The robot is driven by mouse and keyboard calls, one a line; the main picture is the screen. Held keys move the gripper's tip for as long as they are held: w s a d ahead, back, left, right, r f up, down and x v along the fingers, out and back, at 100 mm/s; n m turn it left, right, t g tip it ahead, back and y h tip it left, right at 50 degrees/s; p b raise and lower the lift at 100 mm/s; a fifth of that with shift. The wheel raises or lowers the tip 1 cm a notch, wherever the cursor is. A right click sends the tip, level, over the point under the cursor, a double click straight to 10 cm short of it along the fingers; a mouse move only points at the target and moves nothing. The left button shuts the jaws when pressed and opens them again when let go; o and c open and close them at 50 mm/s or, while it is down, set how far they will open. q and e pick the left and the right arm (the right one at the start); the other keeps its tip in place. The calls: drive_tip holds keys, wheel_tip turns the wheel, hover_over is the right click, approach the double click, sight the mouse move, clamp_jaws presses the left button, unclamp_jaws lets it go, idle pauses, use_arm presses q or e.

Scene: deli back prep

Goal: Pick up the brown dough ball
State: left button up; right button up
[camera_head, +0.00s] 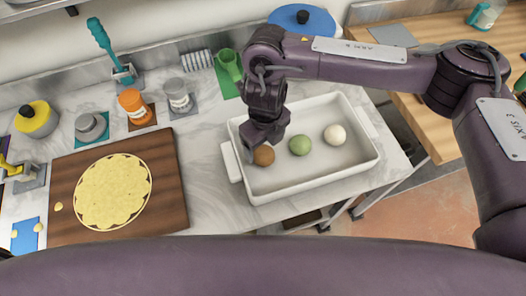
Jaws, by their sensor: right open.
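The brown dough ball (264,156) lies at the left end of a white tray (313,185), beside a green dough ball (300,145) and a cream dough ball (335,134). My right gripper (257,149) reaches down over the tray's left end, right at the brown ball. The gripper and wrist cover the ball's upper left part. The right jaws are open; whether they touch the ball cannot be told. My left gripper is not in view.
A dark wooden board (167,207) with a round flat dough (113,190) lies left of the tray. An orange-capped jar (135,106), a glass jar (178,95) and a green cup (229,65) stand behind. A blue lid (302,19) is at the back. Bare counter lies between board and tray.

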sight(264, 151)
wheel_tip(264, 151, down, 3)
drive_tip(key=shift+a+p, duration=0.15)
drive_tip(key=shift+p, duration=0.3)
wheel_tip(264, 151, down, 2)
drive_tip(key=shift+w+f+p, duration=0.1)
drive_tip(key=shift+p, duration=0.2)
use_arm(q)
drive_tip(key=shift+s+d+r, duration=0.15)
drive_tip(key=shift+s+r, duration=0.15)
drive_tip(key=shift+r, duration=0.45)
use_arm(e)
drive_tip(key=c, duration=1.1)
